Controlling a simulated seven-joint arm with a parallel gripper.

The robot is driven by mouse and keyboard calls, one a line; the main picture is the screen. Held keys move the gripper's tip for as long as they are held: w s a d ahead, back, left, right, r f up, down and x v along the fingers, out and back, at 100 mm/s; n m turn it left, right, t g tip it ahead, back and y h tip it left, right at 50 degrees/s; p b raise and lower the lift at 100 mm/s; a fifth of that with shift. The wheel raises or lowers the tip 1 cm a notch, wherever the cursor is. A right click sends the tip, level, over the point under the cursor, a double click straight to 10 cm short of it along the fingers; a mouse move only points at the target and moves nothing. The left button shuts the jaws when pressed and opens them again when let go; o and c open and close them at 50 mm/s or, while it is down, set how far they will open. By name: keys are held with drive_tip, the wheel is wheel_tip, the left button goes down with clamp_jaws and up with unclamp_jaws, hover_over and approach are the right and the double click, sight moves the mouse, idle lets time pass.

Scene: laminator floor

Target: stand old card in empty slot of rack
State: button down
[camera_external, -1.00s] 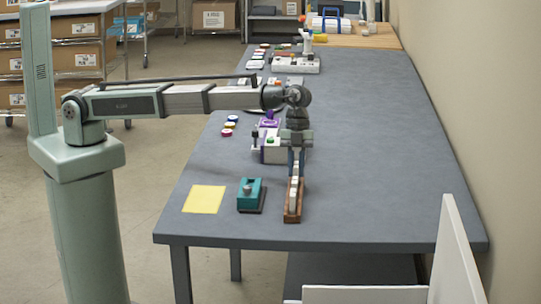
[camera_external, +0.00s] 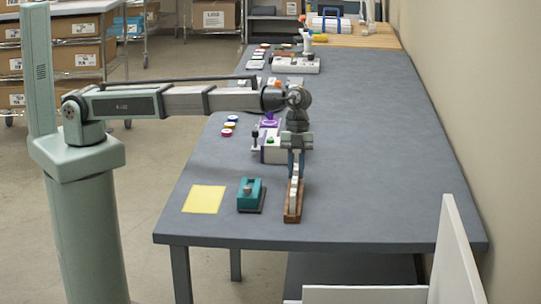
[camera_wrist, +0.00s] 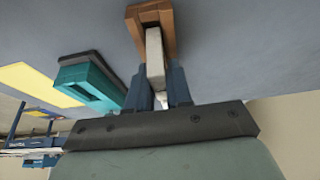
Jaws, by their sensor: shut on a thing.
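The brown wooden rack (camera_external: 292,218) stands near the front edge of the grey table, with white cards upright in it. It also shows at the top of the wrist view (camera_wrist: 139,22), with a white card (camera_wrist: 154,50) in line with it. My gripper (camera_external: 296,174) points down at the far part of the rack. Its blue fingers, also in the wrist view (camera_wrist: 161,96), are shut on a pale card, the old card, mostly hidden between them. I cannot tell whether the card's lower edge is inside a slot. The empty slot is not clearly visible.
A teal block-like device (camera_external: 250,193) on a dark base stands just left of the rack. A yellow sheet (camera_external: 204,199) lies further left. A white device with a purple top (camera_external: 270,150) stands behind. The table right of the rack is clear.

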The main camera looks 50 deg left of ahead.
drive_tip(key=shift+f, duration=0.25)
idle(0.4)
drive_tip(key=c, duration=0.6)
unclamp_jaws()
drive_tip(key=shift+r, duration=0.2)
idle(0.5)
drive_tip(key=shift+r, duration=3.55)
